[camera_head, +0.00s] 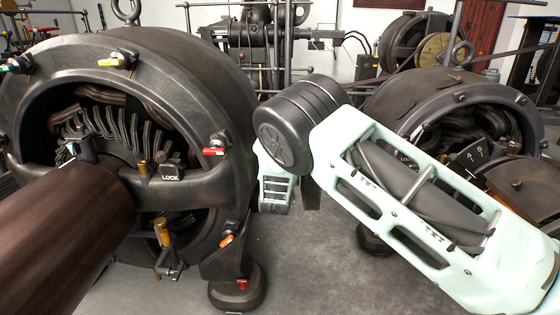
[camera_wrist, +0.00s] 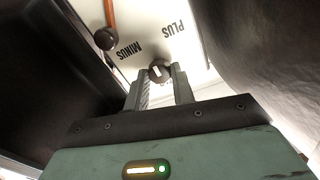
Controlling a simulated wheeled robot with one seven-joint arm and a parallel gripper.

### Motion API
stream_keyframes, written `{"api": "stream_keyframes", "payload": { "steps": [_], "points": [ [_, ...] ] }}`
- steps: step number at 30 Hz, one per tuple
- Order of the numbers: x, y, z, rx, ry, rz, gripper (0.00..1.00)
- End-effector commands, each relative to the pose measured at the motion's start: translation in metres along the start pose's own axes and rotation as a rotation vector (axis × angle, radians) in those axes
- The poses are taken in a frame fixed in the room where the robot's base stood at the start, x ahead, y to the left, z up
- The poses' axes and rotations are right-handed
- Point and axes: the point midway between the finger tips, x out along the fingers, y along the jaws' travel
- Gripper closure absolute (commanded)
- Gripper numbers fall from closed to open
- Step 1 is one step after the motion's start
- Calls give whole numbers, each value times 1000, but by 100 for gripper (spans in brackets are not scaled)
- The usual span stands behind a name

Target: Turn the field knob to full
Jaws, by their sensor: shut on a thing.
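In the wrist view my gripper (camera_wrist: 160,77) is shut on a small round dark knob (camera_wrist: 159,70) with a white mark on its face. The knob sits at the edge of a white plate (camera_wrist: 150,18) lettered MINUS and PLUS, upside down in this view. Part of the knob is hidden by the fingertips. In the head view my gripper is hidden; my arm bends down beside the large left dynamo (camera_head: 185,75), and the held knob cannot be seen there.
In the wrist view a dark ball (camera_wrist: 105,38) on an orange rod stands left of the knob, and a large dark curved surface fills the right. In the head view a second dynamo (camera_head: 440,85) stands right. Grey floor (camera_head: 320,270) lies clear between.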

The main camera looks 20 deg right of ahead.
Motion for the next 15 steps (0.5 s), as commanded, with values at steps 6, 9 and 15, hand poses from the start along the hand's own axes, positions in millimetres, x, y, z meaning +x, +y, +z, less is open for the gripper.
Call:
{"api": "stream_keyframes", "payload": {
  "steps": [6, 9, 15],
  "points": [
    [0, -1, 0, 30, -1, -2, 98],
    [0, -1, 0, 33, -1, -2, 98],
    [0, -1, 0, 33, -1, -2, 98]
  ]
}}
